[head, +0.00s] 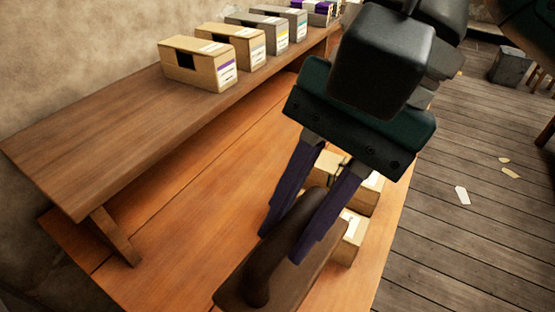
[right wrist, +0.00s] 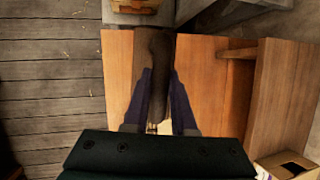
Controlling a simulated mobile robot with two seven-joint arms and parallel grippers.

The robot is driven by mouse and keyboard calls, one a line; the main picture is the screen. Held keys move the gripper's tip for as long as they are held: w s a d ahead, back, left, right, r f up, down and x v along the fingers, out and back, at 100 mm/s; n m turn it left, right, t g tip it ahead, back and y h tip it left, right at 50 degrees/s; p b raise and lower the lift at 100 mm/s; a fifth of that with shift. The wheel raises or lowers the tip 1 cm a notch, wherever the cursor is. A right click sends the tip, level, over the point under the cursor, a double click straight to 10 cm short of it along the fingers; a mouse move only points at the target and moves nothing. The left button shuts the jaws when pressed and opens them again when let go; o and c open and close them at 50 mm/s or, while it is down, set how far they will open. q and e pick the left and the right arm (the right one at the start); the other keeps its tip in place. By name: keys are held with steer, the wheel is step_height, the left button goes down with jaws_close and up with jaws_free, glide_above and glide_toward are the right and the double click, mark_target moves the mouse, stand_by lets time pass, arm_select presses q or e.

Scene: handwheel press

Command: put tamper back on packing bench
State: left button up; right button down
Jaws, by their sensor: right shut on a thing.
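The tamper (head: 259,267) is dark brown wood, with an upright looped handle on a flat block. My right gripper (head: 284,246) has its purple fingers closed on the handle, one finger on each side. The handle also shows between the fingers (right wrist: 160,85) in the right wrist view. The packing bench (head: 190,205) has an orange-brown top, and the tamper is over its near part. I cannot tell whether the block touches the bench top. My left gripper is not in view.
A raised shelf (head: 100,150) runs along the bench's wall side, with several boxes (head: 200,65) at its far end. Small cartons (head: 352,228) stand on the bench just beyond the tamper, partly hidden by my gripper. The bench top left of the tamper is clear.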

mark_target(274, 235)
steer(key=a+m, duration=0.1)
steer(key=s+f+m+t, duration=0.1)
steer(key=a+m, duration=0.1)
steer(key=m, duration=0.1)
steer(key=shift+s+a+f+t+y, duration=0.15)
steer(key=shift+a+t+y, duration=0.15)
steer(key=shift+a+t, duration=0.1)
steer(key=m, duration=0.1)
steer(key=m+t, duration=0.1)
steer(key=m, duration=0.1)
steer(key=shift+s+f, duration=0.1)
steer(key=shift+f, duration=0.15)
steer(key=shift+f+m, duration=0.2)
steer(key=shift+m, duration=0.1)
steer(key=shift+t, duration=0.3)
step_height(274, 235, down, 20)
steer(key=b, duration=0.5)
steer(key=shift+d+b, duration=0.1)
steer(key=shift+b, duration=0.25)
steer(key=shift+r, duration=0.1)
steer(key=c, duration=0.7)
jaws_free()
steer(key=shift+c, duration=0.2)
